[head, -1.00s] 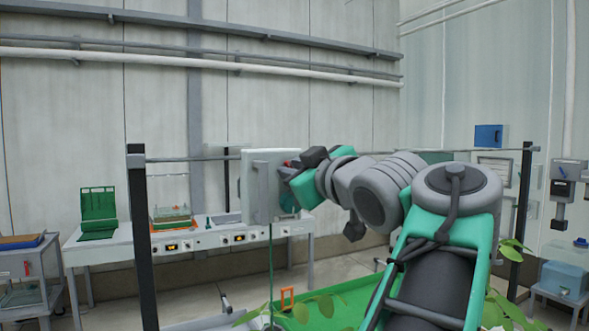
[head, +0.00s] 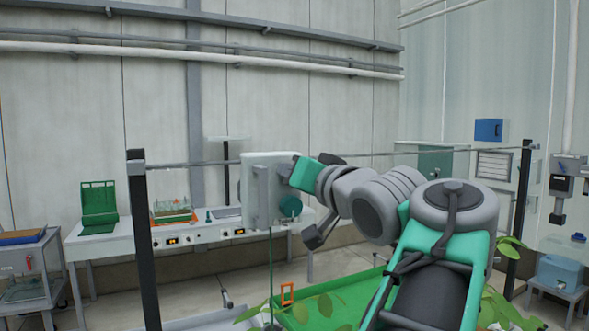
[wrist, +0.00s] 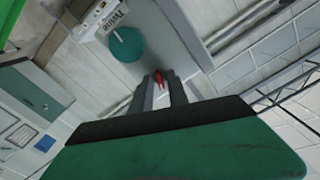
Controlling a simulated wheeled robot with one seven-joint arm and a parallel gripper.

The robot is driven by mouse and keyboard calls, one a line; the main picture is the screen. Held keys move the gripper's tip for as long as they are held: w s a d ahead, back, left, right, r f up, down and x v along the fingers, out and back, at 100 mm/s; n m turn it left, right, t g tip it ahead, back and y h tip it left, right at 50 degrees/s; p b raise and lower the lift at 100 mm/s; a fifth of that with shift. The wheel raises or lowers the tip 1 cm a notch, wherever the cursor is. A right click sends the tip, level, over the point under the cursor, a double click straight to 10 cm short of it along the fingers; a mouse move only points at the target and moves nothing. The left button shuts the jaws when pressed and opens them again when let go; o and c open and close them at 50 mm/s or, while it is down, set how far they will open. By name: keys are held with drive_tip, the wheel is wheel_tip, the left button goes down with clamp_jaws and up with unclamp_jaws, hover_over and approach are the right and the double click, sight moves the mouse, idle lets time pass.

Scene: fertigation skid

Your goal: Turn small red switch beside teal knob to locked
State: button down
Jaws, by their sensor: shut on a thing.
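The small red switch (wrist: 159,77) shows between the fingertips of my gripper (wrist: 160,84) in the wrist view. My gripper is shut on it. The teal knob (wrist: 126,44) is beside it, up and to the left in the wrist view, and apart from the fingers. In the head view the teal knob (head: 290,207) sits on the side face of the pale grey box (head: 262,172), just below my gripper (head: 296,172). The red switch is hidden there behind my gripper. I cannot read the switch's position.
The box hangs at a thin rail (head: 190,162) between dark posts (head: 143,245). A white bench (head: 100,247) with a green case (head: 99,207) and dials stands behind. A green tray (head: 340,295) with leafy plants lies below. A label plate (wrist: 112,20) is near the knob.

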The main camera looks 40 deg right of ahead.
drive_tip(key=shift+f+m+p, duration=0.1)
drive_tip(key=shift+m+p, duration=0.6)
drive_tip(key=shift+m, duration=1.3)
drive_tip(key=c, duration=1.6)
unclamp_jaws()
drive_tip(key=shift+o, duration=0.2)
